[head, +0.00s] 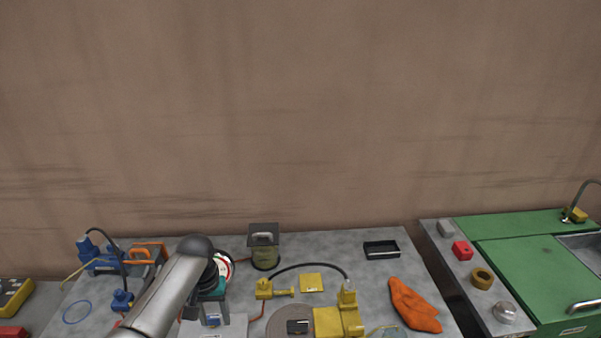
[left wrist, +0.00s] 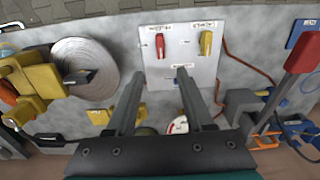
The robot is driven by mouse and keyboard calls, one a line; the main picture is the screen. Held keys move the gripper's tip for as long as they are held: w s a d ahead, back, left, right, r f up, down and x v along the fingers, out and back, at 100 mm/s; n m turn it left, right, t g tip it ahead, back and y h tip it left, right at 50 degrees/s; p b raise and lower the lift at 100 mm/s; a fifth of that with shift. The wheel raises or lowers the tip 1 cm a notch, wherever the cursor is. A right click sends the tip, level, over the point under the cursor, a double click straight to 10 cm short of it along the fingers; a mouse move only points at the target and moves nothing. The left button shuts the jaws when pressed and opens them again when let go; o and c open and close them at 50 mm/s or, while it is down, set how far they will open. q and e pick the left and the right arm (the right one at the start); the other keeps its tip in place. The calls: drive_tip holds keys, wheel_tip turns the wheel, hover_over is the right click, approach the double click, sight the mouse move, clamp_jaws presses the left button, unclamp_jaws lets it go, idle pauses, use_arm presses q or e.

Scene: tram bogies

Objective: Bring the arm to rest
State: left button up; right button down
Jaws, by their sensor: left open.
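My left arm comes in from the bottom left in the head view and bends down to its gripper (head: 206,308) over the workbench (head: 367,292). In the left wrist view the two fingers of the left gripper (left wrist: 157,78) stand apart with nothing held between them. Beyond the fingertips lies a white board (left wrist: 187,55) with a red handle (left wrist: 160,45) and a yellow handle (left wrist: 206,42), each by a small label. The gripper appears apart from the board; the exact gap is hard to tell. My right gripper is in neither view.
A green-black lantern-like can (head: 265,252), a yellow clamp-like device (head: 340,318) with a black hose, an orange glove (head: 413,305) and a black tray (head: 381,250) are on the bench. Blue fittings (head: 100,260) stand at left. A green cabinet (head: 535,278) with a sink is at right.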

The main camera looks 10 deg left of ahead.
use_arm(q)
drive_tip(key=s+d+f+m+t, duration=0.1)
drive_tip(key=s+d+m, duration=0.1)
drive_tip(key=s+d, duration=0.3)
drive_tip(key=s+d+m+t, duration=0.15)
drive_tip(key=s+d, duration=0.25)
drive_tip(key=s, duration=0.4)
drive_tip(key=s+d+r+m+t, duration=0.1)
drive_tip(key=s+d+r, duration=0.1)
drive_tip(key=s+r, duration=0.75)
drive_tip(key=s+f+g+b, duration=0.2)
drive_tip(key=f+b, duration=0.8)
drive_tip(key=f, duration=2.4)
drive_tip(key=s+a+f+b, duration=0.1)
drive_tip(key=s+f+b, duration=0.3)
drive_tip(key=s+f, duration=0.4)
drive_tip(key=s+a+f+b, duration=0.1)
drive_tip(key=s+f+b, duration=0.3)
drive_tip(key=s+f, duration=0.4)
wheel_tip(320, 180, down, 5)
drive_tip(key=shift+s+a+f+m, duration=0.15)
drive_tip(key=shift+s+a+m, duration=0.1)
drive_tip(key=shift+m, duration=0.1)
